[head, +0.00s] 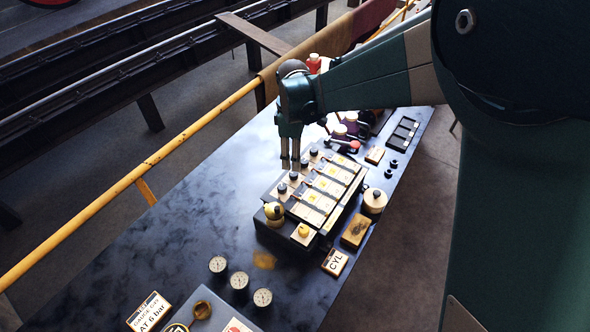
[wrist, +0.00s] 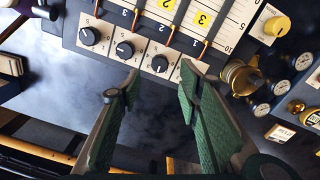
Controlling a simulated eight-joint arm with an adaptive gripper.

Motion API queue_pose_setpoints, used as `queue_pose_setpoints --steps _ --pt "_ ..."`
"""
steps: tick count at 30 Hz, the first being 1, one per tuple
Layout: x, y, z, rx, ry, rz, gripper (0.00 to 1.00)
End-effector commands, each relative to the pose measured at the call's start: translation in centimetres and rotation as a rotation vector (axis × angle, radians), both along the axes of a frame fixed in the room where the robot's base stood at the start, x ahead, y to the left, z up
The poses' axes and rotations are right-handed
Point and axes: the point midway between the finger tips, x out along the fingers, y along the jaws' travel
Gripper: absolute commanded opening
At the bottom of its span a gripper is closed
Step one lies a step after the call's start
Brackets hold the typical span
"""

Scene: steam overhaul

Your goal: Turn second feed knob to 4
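A feed panel (head: 325,190) with a row of black knobs stands on the dark table. In the wrist view three knobs show on pale plates: left (wrist: 88,36), middle (wrist: 124,50) and right (wrist: 159,63). My gripper (head: 290,166) points down over the knob row. In the wrist view my gripper (wrist: 160,82) is open and empty, its fingertips apart just below the right knob. Contact cannot be told.
A brass valve (wrist: 240,77) and a yellow knob (wrist: 277,25) sit at the panel's near end. Dial gauges (head: 239,280) stand on the table in front. A yellow rail (head: 150,165) runs along the left. The table left of the panel is clear.

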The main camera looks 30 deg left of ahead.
Motion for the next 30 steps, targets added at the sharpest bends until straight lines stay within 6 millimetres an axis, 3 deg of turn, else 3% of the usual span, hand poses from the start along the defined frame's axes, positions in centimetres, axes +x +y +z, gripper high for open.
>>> queue_pose_setpoints --steps 13,30 --pt "0.0 0.0 -1.0 0.0 0.0 -0.001 0.35" --pt "0.0 0.0 -6.8 0.0 0.0 -0.002 0.35"
